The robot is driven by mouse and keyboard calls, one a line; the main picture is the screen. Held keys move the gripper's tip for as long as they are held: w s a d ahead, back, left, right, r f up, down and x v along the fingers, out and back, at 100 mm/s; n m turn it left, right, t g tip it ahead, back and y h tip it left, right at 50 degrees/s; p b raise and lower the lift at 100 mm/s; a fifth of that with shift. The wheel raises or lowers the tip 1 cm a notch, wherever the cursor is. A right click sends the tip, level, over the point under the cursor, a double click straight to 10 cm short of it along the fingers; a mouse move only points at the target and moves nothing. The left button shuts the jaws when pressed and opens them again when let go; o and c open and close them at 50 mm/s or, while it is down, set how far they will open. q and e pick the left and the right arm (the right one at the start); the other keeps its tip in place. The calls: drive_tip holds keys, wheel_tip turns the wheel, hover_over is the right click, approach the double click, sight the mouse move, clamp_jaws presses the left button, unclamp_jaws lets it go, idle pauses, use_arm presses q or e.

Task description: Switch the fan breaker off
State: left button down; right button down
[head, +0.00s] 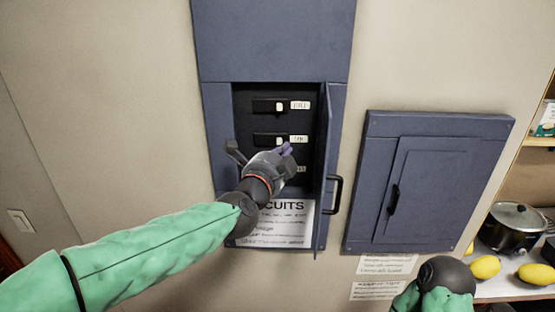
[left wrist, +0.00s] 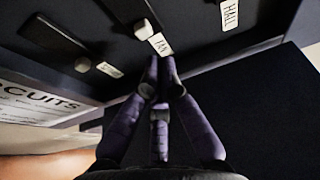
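The open breaker box (head: 214,130) holds a column of breakers on a dark panel. The fan breaker is the middle one (head: 266,139), with its pale toggle (left wrist: 144,29) at the end beside the FAN label (left wrist: 160,44). My left gripper (head: 287,149) is just below that label in the head view and hides part of the breaker below. In the left wrist view its purple fingers (left wrist: 161,68) are drawn together at the tips, just short of the label and toggle. Nothing is held; contact cannot be told.
The box's door (head: 325,215) stands open on the right, with a black handle (head: 335,194). A HALL breaker (head: 266,105) is above. A CIRCUITS notice (head: 285,225) is below. A closed blue cabinet (head: 430,180), a pot (head: 512,228) and lemons (head: 485,267) are to the right.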

sight(279, 141)
use_arm(q)
drive_tip(key=shift+x, duration=1.7)
drive_tip(key=shift+a, duration=0.1)
drive_tip(key=shift+a, duration=1.5)
drive_tip(key=shift+d, duration=0.1)
